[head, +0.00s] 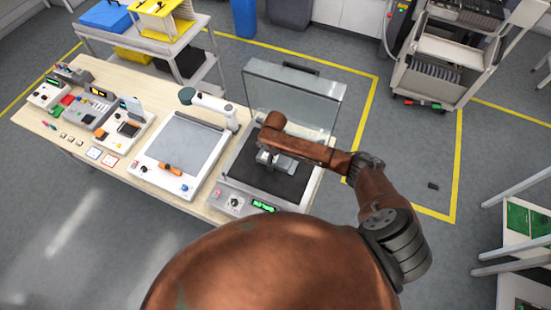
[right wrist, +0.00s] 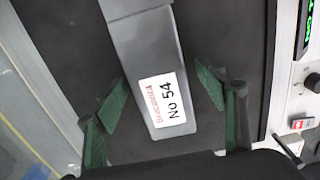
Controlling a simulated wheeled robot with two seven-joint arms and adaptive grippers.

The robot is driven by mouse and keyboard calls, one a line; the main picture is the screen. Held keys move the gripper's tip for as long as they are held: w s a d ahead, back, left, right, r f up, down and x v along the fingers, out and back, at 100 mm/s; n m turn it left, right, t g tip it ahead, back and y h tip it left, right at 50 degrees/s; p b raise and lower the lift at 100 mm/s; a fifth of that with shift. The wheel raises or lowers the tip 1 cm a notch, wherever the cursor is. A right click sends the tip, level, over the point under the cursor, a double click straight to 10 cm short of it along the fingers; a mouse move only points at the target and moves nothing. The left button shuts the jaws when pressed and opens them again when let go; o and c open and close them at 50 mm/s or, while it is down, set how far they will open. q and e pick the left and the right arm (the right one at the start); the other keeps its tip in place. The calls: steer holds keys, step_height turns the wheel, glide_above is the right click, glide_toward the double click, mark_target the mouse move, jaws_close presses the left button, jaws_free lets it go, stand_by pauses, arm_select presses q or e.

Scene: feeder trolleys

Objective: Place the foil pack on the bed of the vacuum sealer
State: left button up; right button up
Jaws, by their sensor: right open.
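The vacuum sealer (head: 228,198) stands at the right end of the bench with its clear lid (head: 295,95) raised. The foil pack (head: 287,165) lies on the sealer's dark bed (head: 290,187), partly hidden by my right arm. In the right wrist view the grey foil pack (right wrist: 150,50) bears a white label reading "No 54". It lies on the black bed (right wrist: 225,30). My right gripper (head: 266,157) is over the bed; in the wrist view its green fingers (right wrist: 162,92) are open, one on each side of the pack, with gaps visible. My left gripper is not in view.
Left of the sealer on the bench are a flat grey-topped device (head: 185,145) with an orange-handled tool (head: 170,168) and several small instruments (head: 90,110). A trolley (head: 165,50) stands behind the bench, and a rack cart (head: 440,65) stands at the back right.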

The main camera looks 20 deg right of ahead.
mark_target(275, 159)
steer(key=shift+r, duration=0.6)
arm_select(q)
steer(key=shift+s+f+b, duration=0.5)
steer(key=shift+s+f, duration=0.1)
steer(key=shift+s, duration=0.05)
arm_select(e)
step_height(275, 159, up, 11)
